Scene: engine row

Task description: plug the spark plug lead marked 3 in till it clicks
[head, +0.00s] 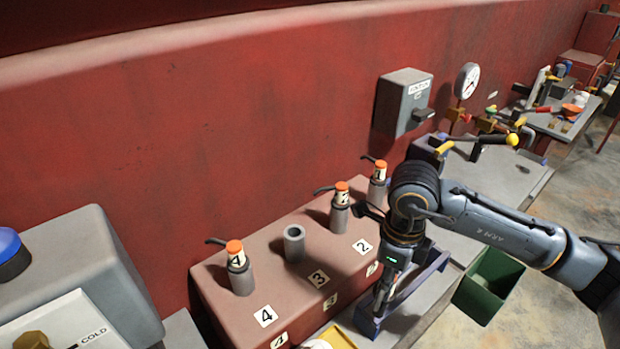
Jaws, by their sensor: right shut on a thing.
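The brown engine block (285,293) bears a row of plug posts with number labels. The post by label 3 (319,278) is a bare grey open tube (294,243). Orange-topped leads with black cables sit on posts: lead 4 (236,254), lead 2 (341,194) and lead 1 (378,174). My right gripper (377,306) points down at the block's right front side, apart from the open tube. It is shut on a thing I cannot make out. No lead marked 3 can be made out. My left gripper is not in view.
A blue frame (433,266) lies beside my right gripper, with a green bin (489,284) to its right. A yellow tray (340,338) shows at the bottom edge. A grey box marked COLD (75,260) stands left. The red wall closes off the back.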

